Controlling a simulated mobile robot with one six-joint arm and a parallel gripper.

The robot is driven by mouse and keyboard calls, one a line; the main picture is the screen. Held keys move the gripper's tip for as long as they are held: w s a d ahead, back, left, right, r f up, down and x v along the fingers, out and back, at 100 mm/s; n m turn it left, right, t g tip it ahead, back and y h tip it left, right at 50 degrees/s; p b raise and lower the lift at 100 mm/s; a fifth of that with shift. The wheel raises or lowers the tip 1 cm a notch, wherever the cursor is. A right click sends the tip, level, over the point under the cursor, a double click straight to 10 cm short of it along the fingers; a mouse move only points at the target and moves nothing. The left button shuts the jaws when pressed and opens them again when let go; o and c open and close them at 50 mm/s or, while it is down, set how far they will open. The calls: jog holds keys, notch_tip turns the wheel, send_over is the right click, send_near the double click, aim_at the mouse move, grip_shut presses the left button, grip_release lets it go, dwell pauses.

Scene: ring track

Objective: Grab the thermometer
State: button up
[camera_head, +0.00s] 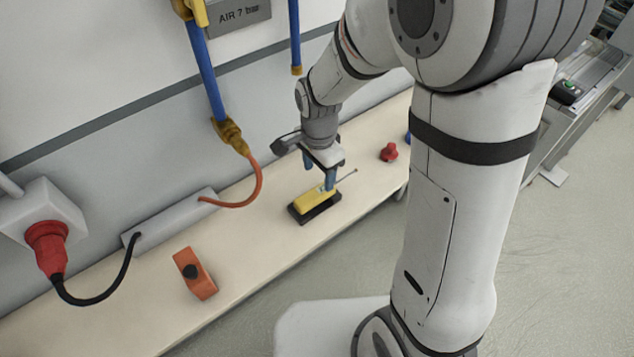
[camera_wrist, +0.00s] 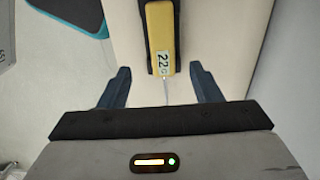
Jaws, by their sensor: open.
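The thermometer (camera_head: 314,199) is a yellow handheld body with a thin metal probe, lying in a black holder (camera_head: 301,217) on the bench. In the wrist view the yellow thermometer (camera_wrist: 161,30) shows at the top centre, with a display reading about 22 and the probe pointing toward my gripper. My gripper (camera_head: 320,175) is just above the probe end of the thermometer. In the wrist view my gripper (camera_wrist: 160,85) has its two blue fingers wide apart, one on each side of the probe line, with nothing between them gripped.
The pale bench (camera_head: 240,250) runs along the wall. An orange block with a black knob (camera_head: 195,273) lies to the left, a red knob (camera_head: 389,152) to the right. A grey power strip (camera_head: 170,218) with a black cable and an orange hose (camera_head: 250,190) lie near the wall.

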aim_at(316, 192)
jog(key=f, duration=0.7)
jog(key=shift+a+f+p, duration=0.3)
jog(key=shift+a+p, duration=0.05)
jog(key=c, duration=1.1)
